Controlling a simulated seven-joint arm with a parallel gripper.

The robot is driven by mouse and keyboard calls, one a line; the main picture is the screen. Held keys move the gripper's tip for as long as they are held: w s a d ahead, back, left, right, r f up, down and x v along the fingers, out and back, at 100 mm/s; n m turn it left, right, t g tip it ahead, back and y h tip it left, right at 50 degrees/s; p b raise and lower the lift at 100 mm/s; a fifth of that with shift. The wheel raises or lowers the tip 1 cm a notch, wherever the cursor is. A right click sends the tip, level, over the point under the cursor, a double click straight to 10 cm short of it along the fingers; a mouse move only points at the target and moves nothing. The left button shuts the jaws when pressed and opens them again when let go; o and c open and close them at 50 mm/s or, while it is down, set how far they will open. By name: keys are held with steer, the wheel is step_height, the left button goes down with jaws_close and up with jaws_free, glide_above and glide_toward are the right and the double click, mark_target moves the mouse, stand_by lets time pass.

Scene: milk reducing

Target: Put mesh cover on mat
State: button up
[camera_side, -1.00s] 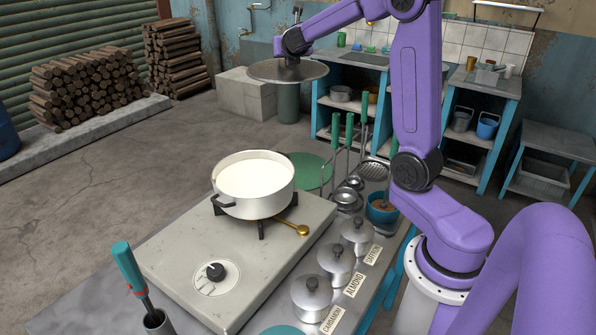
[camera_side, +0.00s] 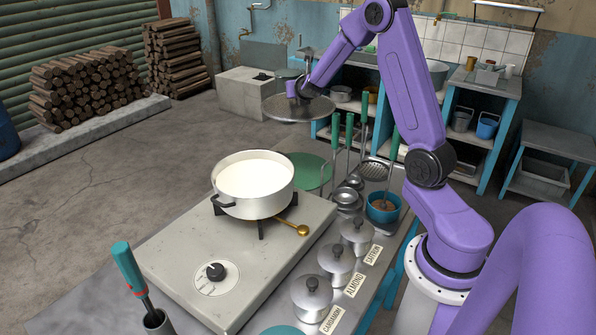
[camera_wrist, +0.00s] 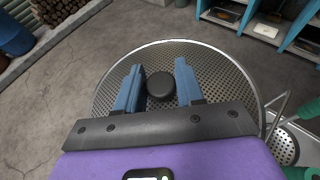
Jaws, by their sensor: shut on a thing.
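The mesh cover (camera_side: 299,113) is a round perforated metal disc with a rim and a dark knob (camera_wrist: 160,84) at its centre. My gripper (camera_side: 300,93) is shut on the knob and holds the cover in the air, roughly level. In the wrist view, the blue fingers of my gripper (camera_wrist: 159,82) stand on both sides of the knob, and the perforated mesh cover (camera_wrist: 210,75) spreads below them. The mat (camera_side: 312,172) is a green round on the counter behind the pot. In the side view the cover appears above and beyond it, apart from it.
A white pot of milk (camera_side: 254,185) sits on the stove (camera_side: 235,260), left of the mat. Upright green-handled utensils (camera_side: 350,135) stand just right of the mat. Small bowls (camera_side: 349,198) and lidded spice pots (camera_side: 336,262) line the counter. Open floor lies left.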

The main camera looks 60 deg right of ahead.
glide_above(298, 170)
step_height(298, 170, down, 24)
steer(key=shift+f, duration=0.1)
stand_by(0.6)
steer(key=o, duration=1.1)
steer(key=shift+f, duration=0.1)
steer(key=shift+o, duration=0.2)
